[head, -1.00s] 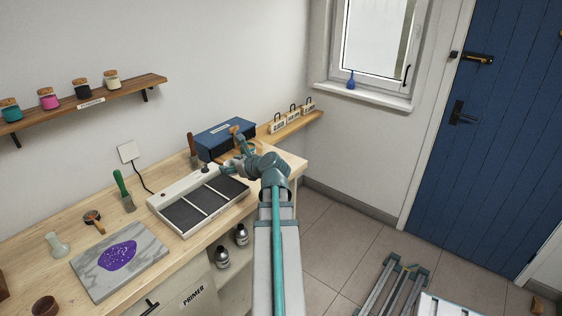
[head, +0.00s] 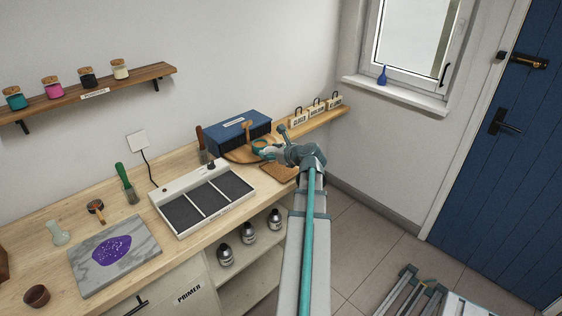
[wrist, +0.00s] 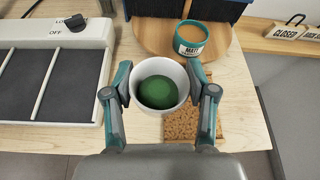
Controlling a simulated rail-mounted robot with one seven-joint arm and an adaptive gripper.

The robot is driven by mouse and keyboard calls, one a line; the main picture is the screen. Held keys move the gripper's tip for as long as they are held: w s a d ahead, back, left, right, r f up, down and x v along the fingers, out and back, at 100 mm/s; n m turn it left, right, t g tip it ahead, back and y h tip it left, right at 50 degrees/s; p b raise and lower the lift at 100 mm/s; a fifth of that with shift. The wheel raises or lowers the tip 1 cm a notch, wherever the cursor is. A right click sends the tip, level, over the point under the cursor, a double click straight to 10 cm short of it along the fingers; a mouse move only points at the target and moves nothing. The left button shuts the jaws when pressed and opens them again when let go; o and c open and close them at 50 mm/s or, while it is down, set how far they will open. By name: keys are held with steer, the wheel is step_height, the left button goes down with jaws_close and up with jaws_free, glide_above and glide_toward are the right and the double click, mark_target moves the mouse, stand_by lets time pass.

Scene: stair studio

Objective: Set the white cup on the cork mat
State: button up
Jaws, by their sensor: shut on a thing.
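My gripper (wrist: 159,82) is shut on the white cup (wrist: 160,111), one finger on each side. The cup is upright, with a green filling inside, in the middle of the wrist view. The cork mat (wrist: 208,126) lies on the bench beneath and to the right of the cup; the cup and a finger hide part of it. In the head view the mat (head: 281,173) shows as a brown patch below my gripper (head: 268,151).
A grey-panelled warming tray (head: 203,194) with a knob stands left of the mat. A round wooden board (wrist: 158,38) with a teal-labelled tin (wrist: 191,39) lies behind. A blue box (head: 232,131) stands at the wall. The bench's front edge is close to the mat.

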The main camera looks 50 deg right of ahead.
steer(key=p, duration=0.2)
glide_above(280, 169)
step_height(280, 169, down, 7)
steer(key=shift+r, duration=0.1)
steer(key=shift+d+f+p, duration=0.1)
steer(key=shift+f+p, duration=0.8)
steer(key=shift+f, duration=0.8)
steer(key=shift+f, duration=0.15)
steer(key=o, duration=1.2)
